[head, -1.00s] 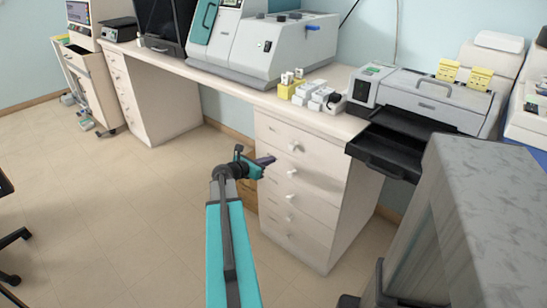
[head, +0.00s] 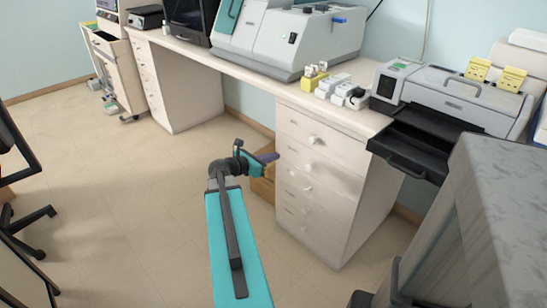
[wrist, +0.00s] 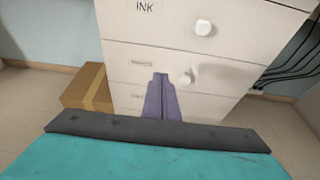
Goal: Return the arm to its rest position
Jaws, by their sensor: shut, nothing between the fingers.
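My gripper (head: 270,157) is at the end of my teal arm, in the middle of the head view, in front of the white drawer cabinet (head: 318,165). Its purple fingers are together with nothing between them. In the wrist view the shut fingers (wrist: 160,80) point toward the cabinet's drawers, one of which is labelled INK. The arm reaches forward from the bottom of the head view. I cannot tell the exact gap between fingertips and drawer fronts.
A printer-like machine with an open black tray (head: 410,147) juts from the bench at right. A grey marbled-top unit (head: 505,190) stands close at right. A cardboard box (wrist: 88,87) sits beside the cabinet. An office chair (head: 30,225) is at left. The floor between is clear.

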